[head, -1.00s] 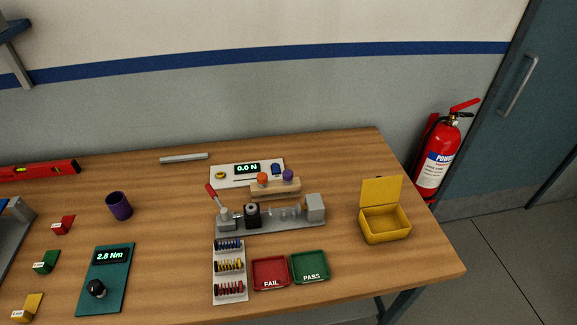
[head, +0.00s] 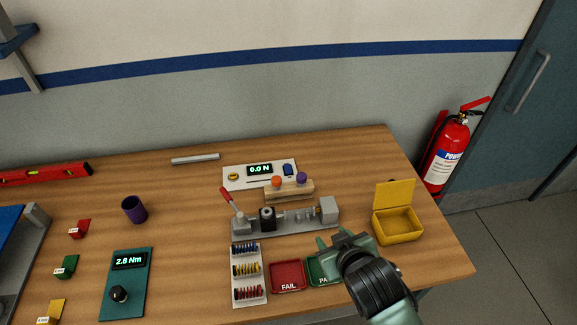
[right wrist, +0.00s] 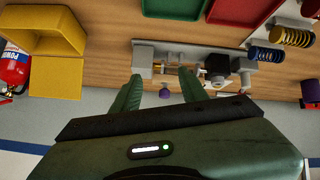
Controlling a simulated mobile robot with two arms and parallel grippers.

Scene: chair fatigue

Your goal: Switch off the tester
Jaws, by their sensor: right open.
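The white tester panel (head: 235,184) lies at the back of the table in the head view. Its display (head: 260,170) reads 0.0 N. A yellow round button (head: 233,176) is on its left and a blue switch (head: 288,170) on its right. The grey test fixture with a red lever (head: 228,198) stands in front of it. My right gripper (head: 334,236) is open and empty over the PASS tray, in front of the fixture's right end. In the right wrist view, my fingers (right wrist: 160,84) are spread, with a purple knob (right wrist: 164,93) visible between them; the panel is not clearly visible there.
A wooden block with orange and purple knobs (head: 276,182) stands between panel and fixture. The FAIL tray (head: 287,277), a spring rack (head: 249,276) and an open yellow box (head: 398,224) are near my right gripper.

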